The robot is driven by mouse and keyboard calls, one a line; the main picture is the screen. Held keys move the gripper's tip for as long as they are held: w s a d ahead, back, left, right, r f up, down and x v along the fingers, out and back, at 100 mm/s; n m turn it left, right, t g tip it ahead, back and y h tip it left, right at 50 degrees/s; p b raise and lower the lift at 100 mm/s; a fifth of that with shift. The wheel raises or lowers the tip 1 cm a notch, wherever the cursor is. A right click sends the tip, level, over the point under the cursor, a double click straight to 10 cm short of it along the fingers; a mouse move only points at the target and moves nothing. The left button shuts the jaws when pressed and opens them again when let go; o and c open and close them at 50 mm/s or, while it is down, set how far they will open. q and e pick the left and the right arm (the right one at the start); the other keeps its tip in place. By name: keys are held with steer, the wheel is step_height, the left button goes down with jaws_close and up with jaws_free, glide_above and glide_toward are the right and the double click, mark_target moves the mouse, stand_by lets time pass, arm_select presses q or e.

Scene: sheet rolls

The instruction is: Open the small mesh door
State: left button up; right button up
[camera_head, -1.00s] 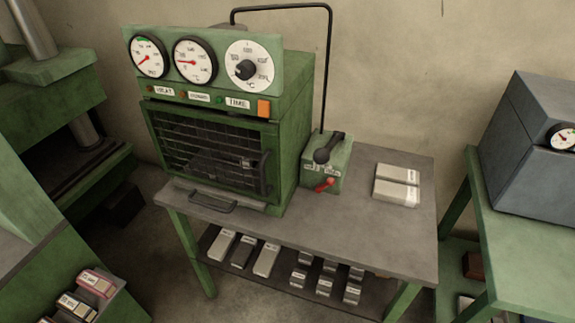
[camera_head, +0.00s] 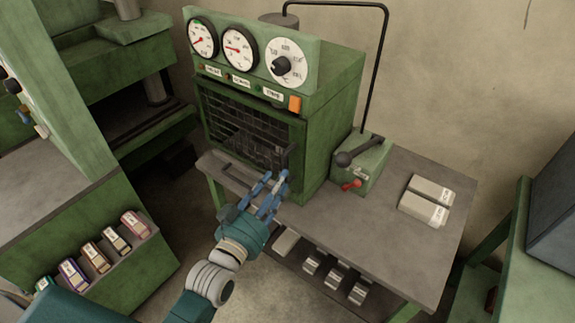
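The small mesh door (camera_head: 240,125) is the dark wire-mesh front of a green oven (camera_head: 325,130) standing on a grey-topped table. The door looks closed. A dark upright handle (camera_head: 291,158) shows at its right edge. My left gripper (camera_head: 276,180) is in front of the door's lower right part, just below the handle in the picture. Its blue fingers are spread apart and nothing shows between them. I cannot tell whether a fingertip touches the handle. My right gripper is not in view.
A green control box (camera_head: 362,163) with a black lever and red switch stands right of the oven. Two pale blocks (camera_head: 426,198) lie on the table (camera_head: 400,240). A green rack of small boxes (camera_head: 140,265) stands at the left.

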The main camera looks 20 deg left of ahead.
arm_select(q)
steer(key=shift+w+d+p, duration=0.15)
steer(key=shift+w+d, duration=0.05)
steer(key=shift+w, duration=0.75)
steer(key=shift+w+d+p, duration=0.15)
steer(key=shift+w+p, duration=0.05)
steer(key=shift+w, duration=0.8)
steer(key=shift+w+d+p, duration=0.15)
steer(key=shift+w+d, duration=0.05)
steer(key=shift+w, duration=0.75)
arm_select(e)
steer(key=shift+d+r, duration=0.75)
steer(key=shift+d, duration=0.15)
arm_select(q)
jaws_close()
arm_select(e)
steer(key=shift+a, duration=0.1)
